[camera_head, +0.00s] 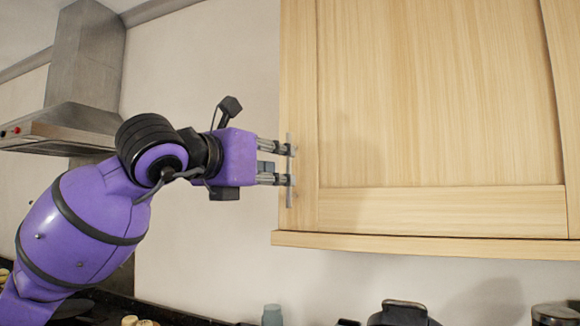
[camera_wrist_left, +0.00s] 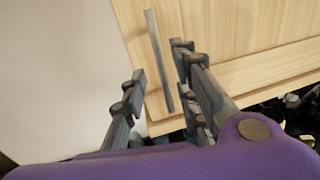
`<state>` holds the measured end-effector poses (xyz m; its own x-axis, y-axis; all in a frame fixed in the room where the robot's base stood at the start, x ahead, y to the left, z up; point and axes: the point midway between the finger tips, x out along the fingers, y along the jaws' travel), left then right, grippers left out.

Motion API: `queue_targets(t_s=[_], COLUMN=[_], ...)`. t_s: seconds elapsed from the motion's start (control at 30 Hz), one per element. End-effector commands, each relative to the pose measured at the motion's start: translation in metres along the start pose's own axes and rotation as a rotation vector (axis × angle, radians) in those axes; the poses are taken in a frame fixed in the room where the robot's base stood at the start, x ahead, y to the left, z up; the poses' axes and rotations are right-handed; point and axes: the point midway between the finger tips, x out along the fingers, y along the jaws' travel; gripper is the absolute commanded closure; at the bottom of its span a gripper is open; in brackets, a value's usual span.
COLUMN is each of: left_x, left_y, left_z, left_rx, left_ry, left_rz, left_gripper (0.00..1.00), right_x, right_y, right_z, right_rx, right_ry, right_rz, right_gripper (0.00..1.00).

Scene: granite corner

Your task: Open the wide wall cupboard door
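The wide wall cupboard door (camera_head: 440,90) is pale wood with a framed panel and looks shut in the head view. Its handle, a thin upright grey bar (camera_head: 290,198), sits at the door's lower left edge. My left gripper (camera_head: 284,164) reaches in from the left with its fingertips at the handle. In the left wrist view the two fingers (camera_wrist_left: 160,62) are apart, with the handle bar (camera_wrist_left: 153,38) showing in the gap between them. I cannot tell whether either finger touches the bar. My right gripper is in neither view.
A metal range hood (camera_head: 75,85) hangs on the left, behind my left arm. Below the cupboard, a dark appliance top (camera_head: 403,313), a bluish jar (camera_head: 272,315) and a lidded jar (camera_head: 555,314) show along the bottom edge. The wall (camera_head: 210,75) left of the door is bare.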

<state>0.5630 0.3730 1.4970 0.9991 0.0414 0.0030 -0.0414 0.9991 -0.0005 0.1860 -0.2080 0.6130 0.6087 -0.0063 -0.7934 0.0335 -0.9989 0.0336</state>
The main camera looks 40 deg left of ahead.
Motion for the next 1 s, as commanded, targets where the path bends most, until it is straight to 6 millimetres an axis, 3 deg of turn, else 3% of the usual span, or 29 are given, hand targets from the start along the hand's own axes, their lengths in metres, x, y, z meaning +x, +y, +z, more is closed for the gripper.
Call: queue_targets(t_s=[0.3, 0.67, 0.9, 1.0], left_x=[0.036, 0.043, 0.042, 0.042], left_y=[0.000, -0.001, -0.001, -0.001], left_z=[0.003, -0.001, -0.001, -0.001], left_rx=[-0.001, 0.000, 0.000, 0.000], left_ry=[-0.002, 0.001, 0.001, 0.001], left_rz=[-0.002, -0.003, -0.003, -0.003], left_gripper=[0.72, 0.72, 1.00, 1.00], right_x=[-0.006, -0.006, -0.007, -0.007], right_y=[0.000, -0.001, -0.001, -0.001], right_z=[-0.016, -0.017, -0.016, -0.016], right_rx=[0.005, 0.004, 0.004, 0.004], right_ry=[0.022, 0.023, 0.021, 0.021], right_rz=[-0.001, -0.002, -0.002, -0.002], right_gripper=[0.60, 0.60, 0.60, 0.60])
